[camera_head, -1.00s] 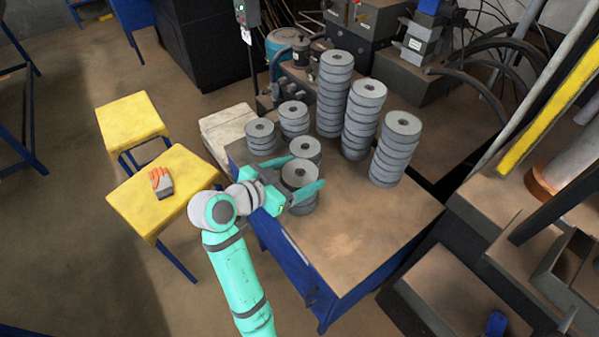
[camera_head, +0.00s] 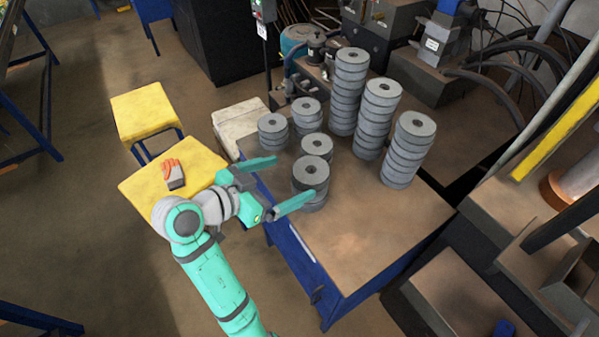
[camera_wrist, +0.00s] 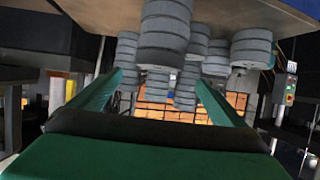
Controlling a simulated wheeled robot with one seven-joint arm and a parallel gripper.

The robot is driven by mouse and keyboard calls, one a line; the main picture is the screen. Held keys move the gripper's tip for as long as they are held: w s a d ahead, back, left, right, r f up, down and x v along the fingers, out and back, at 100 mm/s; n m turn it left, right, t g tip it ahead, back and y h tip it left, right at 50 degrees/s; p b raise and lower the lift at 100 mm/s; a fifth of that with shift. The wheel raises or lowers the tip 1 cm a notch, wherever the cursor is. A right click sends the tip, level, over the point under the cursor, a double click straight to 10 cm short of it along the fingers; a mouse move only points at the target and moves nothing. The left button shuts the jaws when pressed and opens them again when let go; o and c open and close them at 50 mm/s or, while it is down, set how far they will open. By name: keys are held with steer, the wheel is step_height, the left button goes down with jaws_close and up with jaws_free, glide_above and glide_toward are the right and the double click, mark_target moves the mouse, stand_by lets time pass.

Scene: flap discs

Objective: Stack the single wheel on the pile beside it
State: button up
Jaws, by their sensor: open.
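The front pile of grey wheels (camera_head: 311,172) stands near the table's left side and looks a few wheels high. Just behind it is another grey wheel (camera_head: 317,145), partly hidden, so I cannot tell whether it is single. My gripper (camera_head: 296,177) is open and empty, left of the front pile. Its opening faces the pile, and its lower fingertip overlaps the pile's left edge in the head view. In the wrist view, which looks upside down, the nearest pile (camera_wrist: 165,30) shows ahead between the green fingers (camera_wrist: 158,105).
Tall wheel piles stand behind and right: one (camera_head: 349,90), another (camera_head: 377,118) and a third (camera_head: 408,150). Two shorter piles (camera_head: 272,130) (camera_head: 306,118) stand at the back left. The table (camera_head: 365,235) is clear in front. Yellow stools (camera_head: 145,112) stand left, one with a glove (camera_head: 173,174).

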steer(key=shift+v, duration=1.6)
